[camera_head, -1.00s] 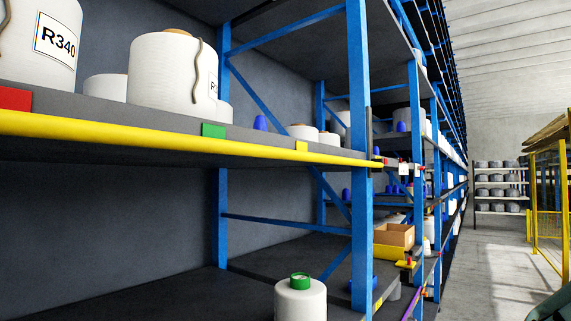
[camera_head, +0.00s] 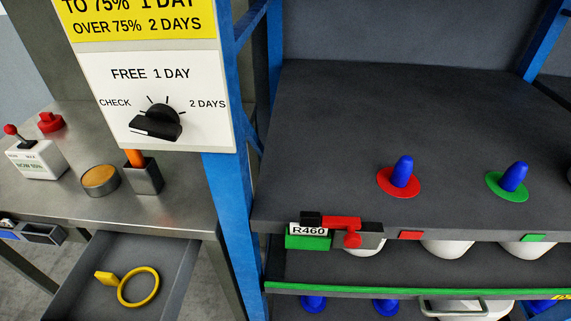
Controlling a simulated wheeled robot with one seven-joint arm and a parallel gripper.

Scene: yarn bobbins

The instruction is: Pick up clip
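A small red and black clip-like piece (camera_head: 345,226) sits at the front edge of the grey shelf, beside a label reading R460 (camera_head: 308,230). Its red part hangs down over a dark grey block on the shelf edge. Green shows below the label. I cannot tell for sure that this piece is the clip. A yellow ring with a small yellow tab (camera_head: 138,287) lies in an open drawer at the lower left. My gripper is not in view.
The grey shelf (camera_head: 330,130) is mostly bare, with blue cones on a red disc (camera_head: 399,180) and a green disc (camera_head: 507,186). A blue post (camera_head: 230,200) separates it from a metal bench (camera_head: 60,190). A dial sign (camera_head: 155,103) hangs at the post. The open drawer (camera_head: 165,250) juts forward.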

